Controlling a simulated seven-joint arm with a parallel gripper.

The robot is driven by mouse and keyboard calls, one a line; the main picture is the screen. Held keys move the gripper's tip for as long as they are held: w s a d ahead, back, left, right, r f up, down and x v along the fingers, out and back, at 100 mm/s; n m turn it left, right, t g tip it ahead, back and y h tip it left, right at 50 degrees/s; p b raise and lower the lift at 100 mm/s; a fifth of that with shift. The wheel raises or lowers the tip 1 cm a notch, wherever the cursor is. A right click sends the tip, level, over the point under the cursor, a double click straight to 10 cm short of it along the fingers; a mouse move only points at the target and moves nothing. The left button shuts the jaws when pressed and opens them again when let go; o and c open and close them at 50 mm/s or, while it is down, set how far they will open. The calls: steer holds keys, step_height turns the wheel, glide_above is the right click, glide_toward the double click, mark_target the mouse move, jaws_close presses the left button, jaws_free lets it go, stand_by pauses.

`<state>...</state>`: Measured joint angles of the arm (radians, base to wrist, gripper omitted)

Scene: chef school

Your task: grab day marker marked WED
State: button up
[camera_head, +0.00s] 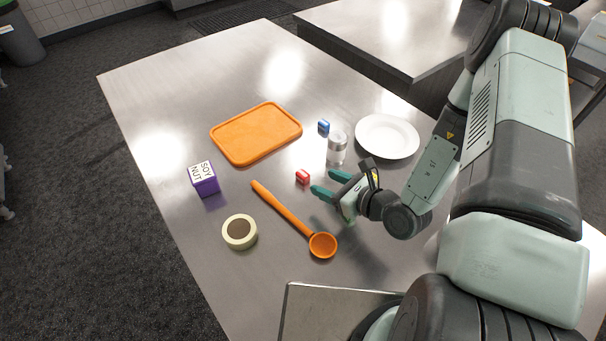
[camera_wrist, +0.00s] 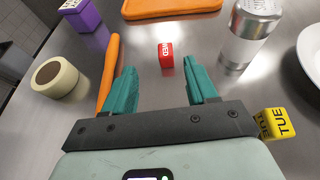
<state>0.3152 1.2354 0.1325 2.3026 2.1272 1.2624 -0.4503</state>
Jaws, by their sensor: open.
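A small red marker block (camera_head: 303,177) lies on the steel table just beyond my fingertips. In the wrist view the red block (camera_wrist: 166,55) shows white lettering that reads WED, turned sideways. My gripper (camera_head: 323,182) is open and empty, with its two teal fingers pointing toward the block. In the wrist view the block sits ahead of the gap between the fingertips (camera_wrist: 158,72), nearer the right finger, with no visible contact. A yellow block marked TUE (camera_wrist: 273,122) lies to the right of the gripper. A blue block (camera_head: 323,127) lies farther back, its lettering unreadable.
An orange spoon (camera_head: 284,207) lies left, beside a tape roll (camera_head: 240,232) and purple SOY NUT box (camera_head: 205,179). An orange tray (camera_head: 256,134) lies behind.

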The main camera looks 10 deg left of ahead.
mark_target(305, 175)
steer(key=shift+f+m, duration=0.3)
steer(key=shift+f, duration=0.3)
steer(key=x, duration=0.5)
steer(key=shift+w+f, duration=0.1)
steer(key=shift+w, duration=0.05)
steer(key=shift+w+x, duration=0.25)
steer(key=shift+x, duration=2.35)
steer(key=shift+d, duration=0.2)
steer(key=c, duration=1)
